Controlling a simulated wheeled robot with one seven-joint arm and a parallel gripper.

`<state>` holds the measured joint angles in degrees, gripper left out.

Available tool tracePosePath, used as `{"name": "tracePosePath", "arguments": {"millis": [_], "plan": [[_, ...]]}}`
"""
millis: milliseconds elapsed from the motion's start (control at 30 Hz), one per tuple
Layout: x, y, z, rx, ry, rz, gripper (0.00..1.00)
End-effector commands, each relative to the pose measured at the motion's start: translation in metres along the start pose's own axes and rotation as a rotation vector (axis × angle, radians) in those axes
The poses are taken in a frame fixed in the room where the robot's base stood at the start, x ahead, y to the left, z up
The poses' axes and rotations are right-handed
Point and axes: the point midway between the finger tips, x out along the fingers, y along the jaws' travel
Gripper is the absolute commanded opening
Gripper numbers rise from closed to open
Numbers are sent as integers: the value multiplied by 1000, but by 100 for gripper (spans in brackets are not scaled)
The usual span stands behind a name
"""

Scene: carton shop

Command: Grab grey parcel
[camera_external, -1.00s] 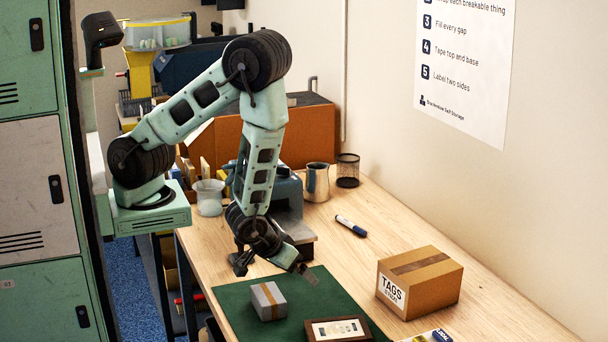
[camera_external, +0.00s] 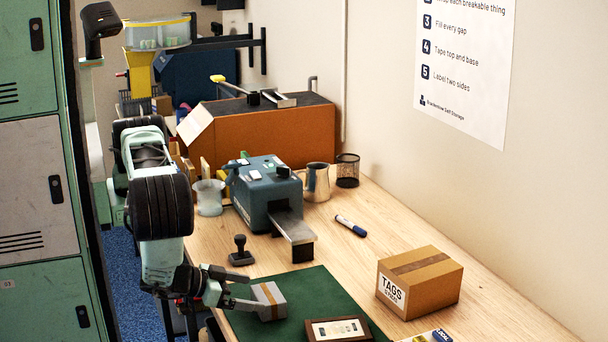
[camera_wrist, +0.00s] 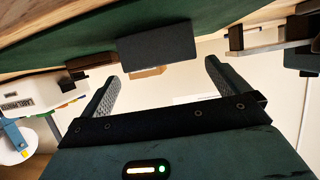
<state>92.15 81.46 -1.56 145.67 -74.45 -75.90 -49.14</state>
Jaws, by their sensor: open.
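The grey parcel (camera_external: 268,301) is a small box with a brown tape band, sitting on the green mat (camera_external: 318,296). In the wrist view the parcel (camera_wrist: 157,47) shows as a dark grey block just beyond the fingers, between them from side to side. My gripper (camera_external: 250,290) is low at the left edge of the mat, its fingers pointing right at the parcel. Its two fingers (camera_wrist: 157,80) are spread, with nothing held between them. In the outside view the lower finger overlaps the parcel's near left side; I cannot tell whether it touches.
A framed picture (camera_external: 338,329) lies on the mat close to the parcel's right. A stamp (camera_external: 241,252) and a blue-grey machine (camera_external: 262,190) stand behind. A brown TAGS carton (camera_external: 420,282) is to the right. The table around the marker (camera_external: 350,226) is clear.

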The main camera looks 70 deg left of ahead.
Motion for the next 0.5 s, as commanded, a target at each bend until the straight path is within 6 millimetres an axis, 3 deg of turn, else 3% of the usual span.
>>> {"name": "tracePosePath", "arguments": {"millis": [500], "plan": [[58, 0, -1, 0, -1, -1, 100]]}}
